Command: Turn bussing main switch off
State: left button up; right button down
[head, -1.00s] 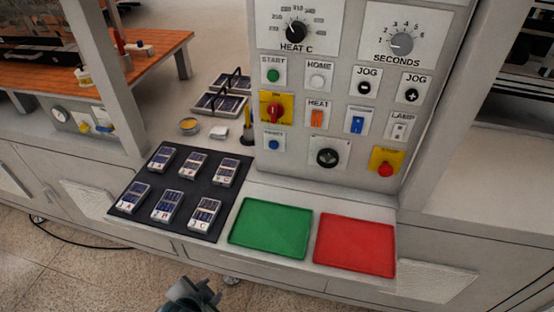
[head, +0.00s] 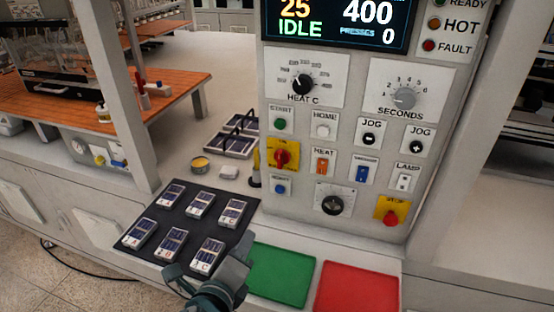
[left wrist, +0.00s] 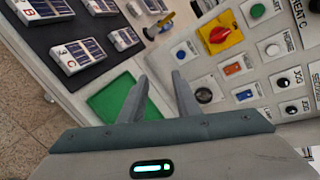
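The control panel (head: 299,215) stands upright at the right. The main switch is a red rotary knob on a yellow plate (head: 282,155), left of the HEAT rocker. It also shows in the left wrist view (left wrist: 218,35), above and right of my fingers. The small lettering on its plate is too small to read. My left gripper (left wrist: 160,82) is open and empty, its two fingers apart and pointing toward the lower panel. In the head view my left gripper (head: 205,283) is low, in front of the black mat, well below the switch. My right gripper is not in view.
Close to the switch are the green START button (head: 281,124), the orange HEAT rocker (head: 321,164), a blue rocker (head: 362,174) and a red stop button (head: 391,218). Green (head: 280,275) and red (head: 358,289) trays and a black mat (head: 230,206) with several solar cells lie below.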

aim_at(279, 154)
pick_arm(q)
notch_tip(279, 154, up, 11)
jog(key=w+d+m+t+h, duration=0.1)
jog(key=d+m+t+h, duration=0.1)
jog(key=m, duration=1.1)
jog(key=shift+w+f+m+t+h, duration=0.15)
jog(key=shift+m+t+h, duration=0.15)
jog(key=shift+t+h, duration=0.35)
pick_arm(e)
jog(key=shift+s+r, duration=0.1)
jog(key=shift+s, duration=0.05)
pick_arm(q)
jog(key=shift+w+d, duration=0.1)
